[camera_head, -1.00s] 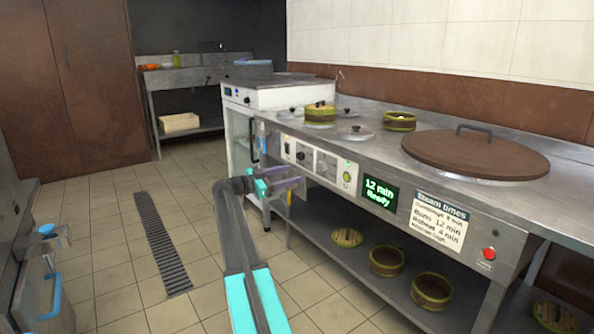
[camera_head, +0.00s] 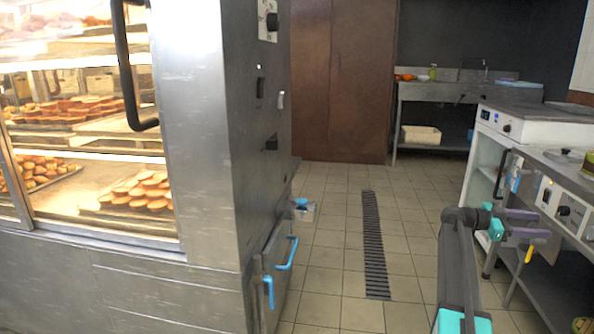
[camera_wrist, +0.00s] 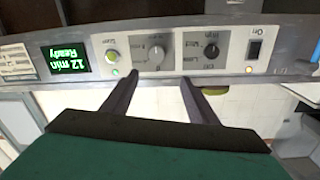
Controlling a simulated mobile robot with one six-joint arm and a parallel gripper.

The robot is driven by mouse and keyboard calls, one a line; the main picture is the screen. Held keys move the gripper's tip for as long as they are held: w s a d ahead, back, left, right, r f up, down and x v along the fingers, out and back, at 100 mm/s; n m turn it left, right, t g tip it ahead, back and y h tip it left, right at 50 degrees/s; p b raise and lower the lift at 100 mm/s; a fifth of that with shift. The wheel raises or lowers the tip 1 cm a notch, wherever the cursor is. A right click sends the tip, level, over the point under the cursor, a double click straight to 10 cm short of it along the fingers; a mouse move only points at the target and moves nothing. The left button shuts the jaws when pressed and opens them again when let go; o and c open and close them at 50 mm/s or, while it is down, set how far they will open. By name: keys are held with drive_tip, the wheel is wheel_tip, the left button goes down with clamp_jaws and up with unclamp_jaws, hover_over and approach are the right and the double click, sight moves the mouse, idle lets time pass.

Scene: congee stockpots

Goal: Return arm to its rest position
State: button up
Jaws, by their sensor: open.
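My gripper (camera_head: 535,224) is at the right in the head view, in front of the steel counter's control panel (camera_head: 565,207). Its two purple fingers are apart, with nothing seen between them. In the wrist view my gripper (camera_wrist: 160,88) shows as two dark fingers spread apart. The fingers look clear of the panel; the exact gap cannot be told.
A glass-fronted pastry cabinet (camera_head: 205,140) stands close on the left, with blue handles (camera_head: 288,254) low on its side. Tiled floor with a drain grate (camera_head: 372,245) lies clear in the middle. A sink bench (camera_head: 440,91) and brown doors (camera_head: 340,85) are at the back.

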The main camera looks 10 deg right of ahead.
drive_tip(key=w+a+f+n+t+p, duration=0.1)
drive_tip(key=w+a+n+p, duration=0.1)
drive_tip(key=w+a+p, duration=0.35)
drive_tip(key=a+f+n+t+y+p, duration=0.1)
drive_tip(key=a+f+n+t+p, duration=0.1)
drive_tip(key=a+f+p, duration=0.5)
drive_tip(key=a+f+n+t+y+p, duration=0.1)
drive_tip(key=a+f+n+p, duration=0.1)
drive_tip(key=a+f+p, duration=0.45)
drive_tip(key=s+a+f+n+y+p, duration=0.25)
drive_tip(key=s+a+f+p, duration=0.2)
drive_tip(key=a, duration=0.45)
drive_tip(key=s+a+f+n+y+p, duration=0.1)
drive_tip(key=s+a+f+n+p, duration=0.2)
drive_tip(key=s+a+p, duration=0.45)
drive_tip(key=s+a+f+n+g+y+p, duration=0.1)
drive_tip(key=s+a+n+y, duration=0.4)
drive_tip(key=s+a, duration=0.8)
drive_tip(key=s+a+f+n+g+y+p, duration=0.2)
drive_tip(key=s+a+n+y+p, duration=0.3)
drive_tip(key=s+a, duration=0.9)
drive_tip(key=shift+a+f+n+y, duration=0.45)
drive_tip(key=shift+a+n+y, duration=0.2)
drive_tip(key=shift+a+n, duration=0.85)
drive_tip(key=shift+d, duration=0.1)
drive_tip(key=shift+c, duration=0.5)
